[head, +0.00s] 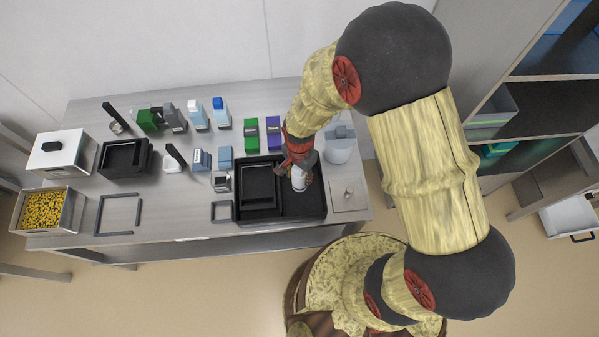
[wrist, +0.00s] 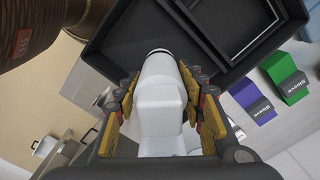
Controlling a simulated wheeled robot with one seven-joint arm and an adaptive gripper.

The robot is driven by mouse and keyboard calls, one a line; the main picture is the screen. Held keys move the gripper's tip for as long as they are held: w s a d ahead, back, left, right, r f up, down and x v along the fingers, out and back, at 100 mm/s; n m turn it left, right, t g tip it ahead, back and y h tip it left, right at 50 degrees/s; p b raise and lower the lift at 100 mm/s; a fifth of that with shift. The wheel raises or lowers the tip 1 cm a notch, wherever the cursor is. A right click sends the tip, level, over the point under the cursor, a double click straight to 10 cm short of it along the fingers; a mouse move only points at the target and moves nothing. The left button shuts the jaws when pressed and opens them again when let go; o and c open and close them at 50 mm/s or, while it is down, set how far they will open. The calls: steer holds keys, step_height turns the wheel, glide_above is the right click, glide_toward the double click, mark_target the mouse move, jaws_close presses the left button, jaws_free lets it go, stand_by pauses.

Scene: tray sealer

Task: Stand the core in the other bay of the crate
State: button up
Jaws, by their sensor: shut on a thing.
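The core is a white, bottle-like piece with a dark ring at its far end; it shows in the head view (head: 299,181) and in the wrist view (wrist: 162,90). My gripper (head: 296,170) is shut on it, with one finger pad on each side in the wrist view (wrist: 163,108). The black crate (head: 306,212) has two bays. The left bay holds black rectangular frames (head: 259,187); the core appears over the right bay, which otherwise looks empty. I cannot tell whether the core touches the crate floor. The crate's dark wall also shows in the wrist view (wrist: 105,42).
Green (head: 251,135) and purple (head: 273,133) sleeve boxes stand behind the crate. A pale container (head: 339,150) stands behind right, and a flat plate (head: 348,195) lies right of the crate. A small frame (head: 222,212) and a small device (head: 221,182) are close on its left.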

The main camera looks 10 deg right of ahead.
steer(key=shift+f+b, duration=1.65)
steer(key=shift+f, duration=0.95)
steer(key=shift+f, duration=0.15)
steer(key=shift+s, duration=0.1)
steer(key=o, duration=1.3)
steer(key=shift+c, duration=0.8)
steer(key=shift+c, duration=0.9)
